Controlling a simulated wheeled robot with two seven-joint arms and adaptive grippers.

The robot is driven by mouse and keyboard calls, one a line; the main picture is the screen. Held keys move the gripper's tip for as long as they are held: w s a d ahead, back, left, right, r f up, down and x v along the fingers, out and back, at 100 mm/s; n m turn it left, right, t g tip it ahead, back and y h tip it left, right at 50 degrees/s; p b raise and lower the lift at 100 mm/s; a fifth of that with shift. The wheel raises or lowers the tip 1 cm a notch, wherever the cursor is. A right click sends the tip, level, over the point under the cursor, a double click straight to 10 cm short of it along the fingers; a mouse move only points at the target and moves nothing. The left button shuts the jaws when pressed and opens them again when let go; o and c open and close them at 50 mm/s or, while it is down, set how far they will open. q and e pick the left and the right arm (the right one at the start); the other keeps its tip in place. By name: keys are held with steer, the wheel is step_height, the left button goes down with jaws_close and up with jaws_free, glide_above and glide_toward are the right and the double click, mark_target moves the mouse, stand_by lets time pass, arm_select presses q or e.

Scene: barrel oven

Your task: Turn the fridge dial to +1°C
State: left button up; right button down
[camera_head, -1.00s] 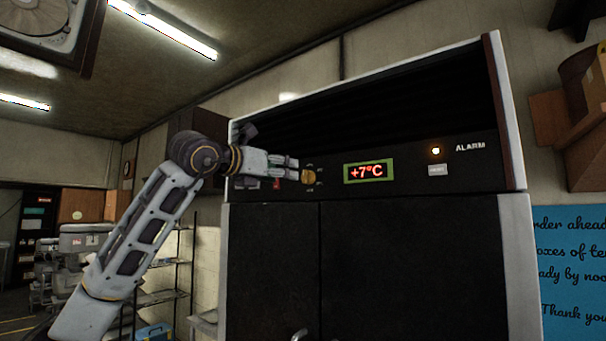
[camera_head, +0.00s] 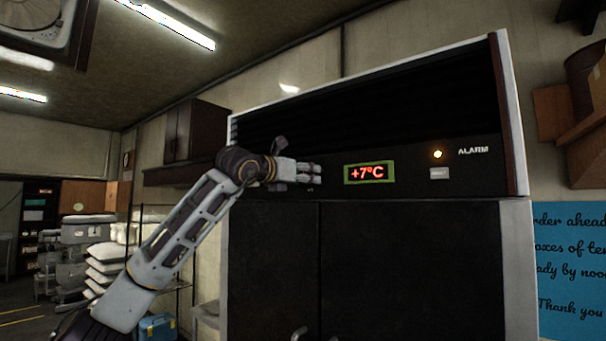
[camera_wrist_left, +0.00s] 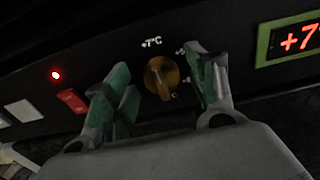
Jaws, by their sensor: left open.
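The fridge dial (camera_wrist_left: 161,77) is a round brass-coloured knob on the black control panel, with small markings around it. A "+7°C" mark is readable above it in the left wrist view; the other marks are too small or covered. My left gripper (camera_wrist_left: 155,85) is open, with one green-padded finger on each side of the dial; I cannot tell if they touch it. In the head view my left gripper (camera_head: 318,176) is at the panel and hides the dial. The fridge display (camera_head: 369,173) reads +7°C in red. My right gripper is not in view.
Right of the display are a lit orange alarm lamp (camera_head: 438,154) and a pale button (camera_head: 439,173). Left of the dial are a red switch (camera_wrist_left: 71,100), a red light (camera_wrist_left: 56,75) and a pale button (camera_wrist_left: 24,111). The fridge doors (camera_head: 410,265) are shut below.

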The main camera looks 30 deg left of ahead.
arm_select(q)
steer(key=shift+c, duration=0.5)
steer(key=c, duration=0.9)
